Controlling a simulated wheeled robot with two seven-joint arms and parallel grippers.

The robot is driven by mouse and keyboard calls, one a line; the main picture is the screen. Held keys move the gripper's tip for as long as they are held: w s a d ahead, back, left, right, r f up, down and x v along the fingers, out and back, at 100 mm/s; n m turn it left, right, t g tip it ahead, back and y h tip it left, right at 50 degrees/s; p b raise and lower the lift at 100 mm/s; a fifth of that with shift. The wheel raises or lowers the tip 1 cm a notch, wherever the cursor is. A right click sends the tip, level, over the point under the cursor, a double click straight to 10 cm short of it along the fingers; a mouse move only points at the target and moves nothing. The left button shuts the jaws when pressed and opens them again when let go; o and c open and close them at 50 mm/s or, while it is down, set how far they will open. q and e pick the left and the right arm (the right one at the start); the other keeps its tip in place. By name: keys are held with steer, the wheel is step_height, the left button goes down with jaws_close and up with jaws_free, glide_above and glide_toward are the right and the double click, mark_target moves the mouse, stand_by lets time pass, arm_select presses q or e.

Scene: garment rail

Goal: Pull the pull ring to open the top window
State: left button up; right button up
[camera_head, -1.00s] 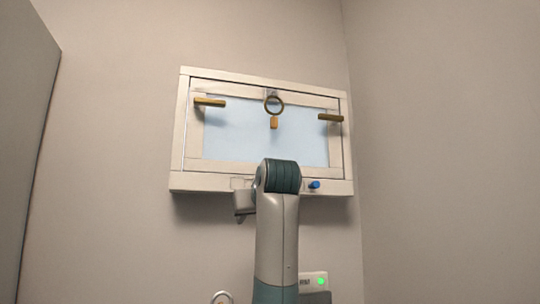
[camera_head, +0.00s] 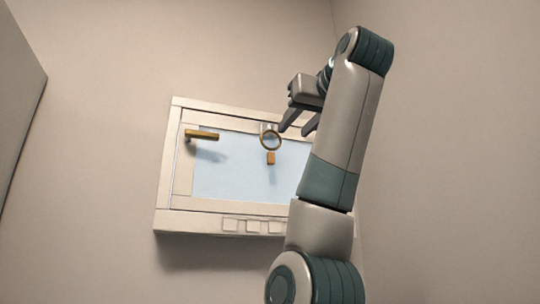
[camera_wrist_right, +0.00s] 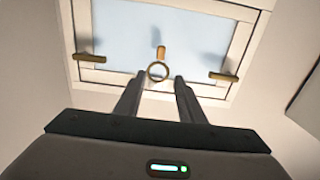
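The top window (camera_head: 176,202) is a white frame with a pale blue pane on the wall, and it looks closed. The brass pull ring (camera_head: 270,138) hangs at the middle of its upper edge, with an orange tab below it. My right gripper (camera_head: 296,131) is raised just right of the ring in the head view. In the right wrist view the ring (camera_wrist_right: 158,72) lies between and just beyond the tips of the open right fingers (camera_wrist_right: 158,76), apparently not gripped. My left gripper is not in view.
A brass bar handle (camera_head: 202,135) sticks out at the window's left. Several small square panels (camera_head: 253,226) line the lower frame. Walls close in on both sides.

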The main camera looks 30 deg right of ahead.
mark_target(272, 153)
steer(key=shift+w, duration=0.15)
steer(key=p+x, duration=0.9)
steer(key=x, duration=0.6)
steer(key=shift+w+r, duration=0.15)
steer(key=shift+w, duration=0.2)
steer(key=shift+p+x, duration=0.5)
steer(key=shift+x, duration=0.3)
steer(key=shift+f, duration=0.2)
steer(key=shift+c, duration=0.2)
jaws_close()
